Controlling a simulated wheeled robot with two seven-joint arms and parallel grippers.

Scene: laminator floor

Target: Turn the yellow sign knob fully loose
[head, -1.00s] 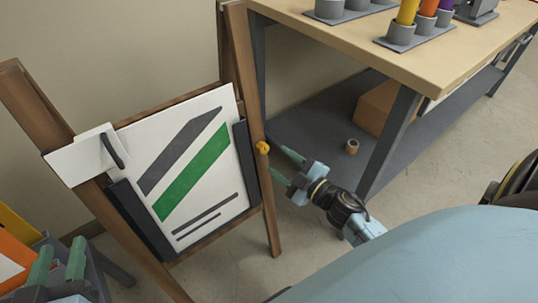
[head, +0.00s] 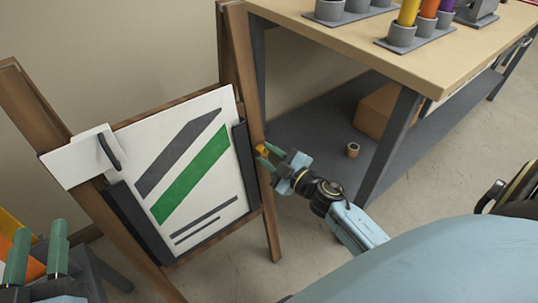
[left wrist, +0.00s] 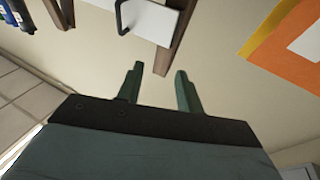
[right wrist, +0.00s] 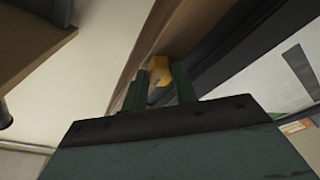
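The yellow knob (head: 261,149) is on the right side of the wooden sign stand, beside the black clamp bar. My right gripper (head: 267,155) has its green fingertips at the knob. In the right wrist view, the knob (right wrist: 159,72) lies between the fingertips of the right gripper (right wrist: 160,78), with slim gaps seeming to show beside it; contact is hard to tell. The white sign (head: 190,165) with grey and green stripes sits upright between the black bars. My left gripper (head: 38,240) is open and empty at the lower left, also seen in the left wrist view (left wrist: 160,72).
A workbench (head: 430,60) with a lower shelf stands right of the stand; its leg (head: 388,145) is near my right arm. A tape roll (head: 352,150) and cardboard box (head: 376,110) are on the shelf. A white plate with a black handle (head: 80,160) is on the stand's left post.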

